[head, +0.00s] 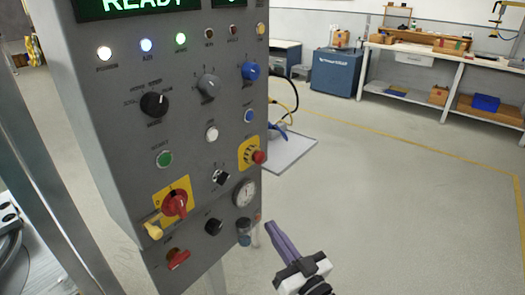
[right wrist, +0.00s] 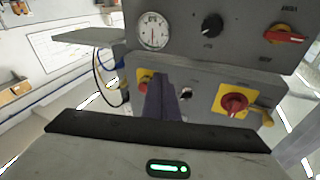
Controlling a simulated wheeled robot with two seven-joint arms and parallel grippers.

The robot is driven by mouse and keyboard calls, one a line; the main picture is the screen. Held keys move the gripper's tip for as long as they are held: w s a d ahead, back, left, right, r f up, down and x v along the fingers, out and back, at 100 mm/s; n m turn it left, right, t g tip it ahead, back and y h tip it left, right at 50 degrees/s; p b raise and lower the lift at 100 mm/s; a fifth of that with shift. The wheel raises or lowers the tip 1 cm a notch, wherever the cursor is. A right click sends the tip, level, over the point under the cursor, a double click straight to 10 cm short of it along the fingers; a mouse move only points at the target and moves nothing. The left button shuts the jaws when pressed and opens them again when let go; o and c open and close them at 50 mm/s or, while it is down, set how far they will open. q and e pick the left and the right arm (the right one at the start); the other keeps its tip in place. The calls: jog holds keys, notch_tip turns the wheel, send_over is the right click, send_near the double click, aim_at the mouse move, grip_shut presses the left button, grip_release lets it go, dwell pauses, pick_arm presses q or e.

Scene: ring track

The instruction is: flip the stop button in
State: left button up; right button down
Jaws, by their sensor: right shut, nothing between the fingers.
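The stop button (head: 258,157) is a red mushroom head on a yellow plate, at the right edge of the grey control panel (head: 130,190). In the right wrist view the red stop button (right wrist: 144,76) shows just beyond my fingers, which partly hide it. My right gripper (head: 270,225) has purple fingers, shut and empty. In the head view its tips are below and slightly right of the button, near the gauge. The gripper also shows in the right wrist view (right wrist: 161,80). I cannot tell the exact gap to the button. My left gripper is not in view.
A round gauge (head: 244,193) sits below the button, and a black knob (head: 221,177) is beside it. A red rotary switch (head: 174,204) on a yellow plate is further left. Floor to the right is clear.

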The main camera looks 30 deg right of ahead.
aim_at(260, 158)
jog(key=w+d+r+m+t+h+p, duration=0.1)
jog(key=w+d+r+m+t+h, duration=0.1)
jog(key=d+r+h, duration=0.4)
jog(key=d+r+m+t, duration=0.1)
jog(key=d+r+m, duration=0.1)
jog(key=d+r, duration=0.1)
jog(key=shift+r+h, duration=0.3)
jog(key=shift+r, duration=0.55)
jog(key=w+a+b, duration=0.3)
jog(key=w, duration=0.5)
jog(key=shift+a, duration=0.15)
jog(key=shift+w, duration=0.15)
dwell(0.9)
